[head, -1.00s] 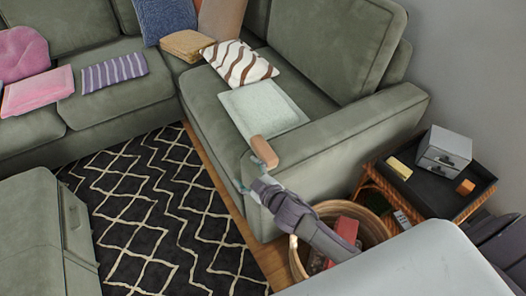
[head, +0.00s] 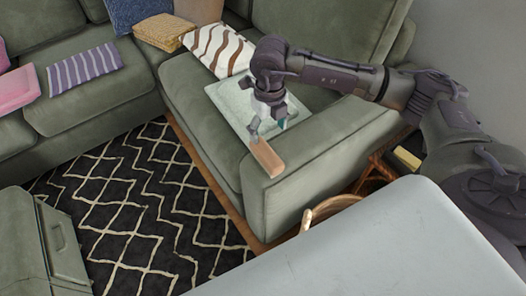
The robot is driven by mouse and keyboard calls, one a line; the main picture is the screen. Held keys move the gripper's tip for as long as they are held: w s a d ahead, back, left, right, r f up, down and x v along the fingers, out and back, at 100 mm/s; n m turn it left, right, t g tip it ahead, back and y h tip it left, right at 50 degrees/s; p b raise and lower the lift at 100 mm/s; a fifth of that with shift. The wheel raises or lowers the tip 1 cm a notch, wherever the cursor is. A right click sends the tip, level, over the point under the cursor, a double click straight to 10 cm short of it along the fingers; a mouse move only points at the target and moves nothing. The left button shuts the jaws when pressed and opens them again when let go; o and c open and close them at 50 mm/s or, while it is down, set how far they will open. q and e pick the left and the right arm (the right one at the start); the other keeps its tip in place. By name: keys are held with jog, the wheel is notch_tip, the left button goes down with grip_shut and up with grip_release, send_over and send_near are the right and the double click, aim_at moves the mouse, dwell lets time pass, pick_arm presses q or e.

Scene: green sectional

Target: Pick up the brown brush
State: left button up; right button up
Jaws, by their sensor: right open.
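My right gripper (head: 268,129) points down just behind the brush in the picture, over the near part of the pale grey-green folded cloth (head: 232,97). Its fingers are apart and nothing shows between them. I cannot tell whether a finger touches the brush. My left gripper is out of the picture.
The sectional's armrest (head: 335,140) rises right of the brush. A striped cushion (head: 219,48) lies behind the cloth. A wicker basket (head: 330,207) stands in front of the armrest, partly hidden by a pale grey surface (head: 370,240). A patterned rug (head: 140,210) covers the floor at left.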

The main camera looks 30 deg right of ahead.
aim_at(266, 151)
notch_tip(266, 151, down, 7)
jog(key=shift+f, duration=0.2)
jog(key=shift+w+a+f, duration=0.1)
jog(key=shift+f, duration=1.4)
jog(key=shift+w+f, duration=0.1)
jog(key=shift+f, duration=1.35)
jog(key=c, duration=1.3)
jog(key=shift+r, duration=0.1)
jog(key=shift+w+r, duration=0.1)
jog(key=shift+r, duration=0.55)
notch_tip(266, 151, up, 3)
jog(key=shift+f, duration=0.1)
jog(key=s+d+r, duration=0.2)
jog(key=s, duration=0.1)
jog(key=s+d+r, duration=0.2)
jog(key=s, duration=0.1)
jog(key=s+d+r, duration=0.2)
jog(key=s+d, duration=0.1)
jog(key=shift+s+r, duration=0.3)
jog(key=shift+r, duration=0.1)
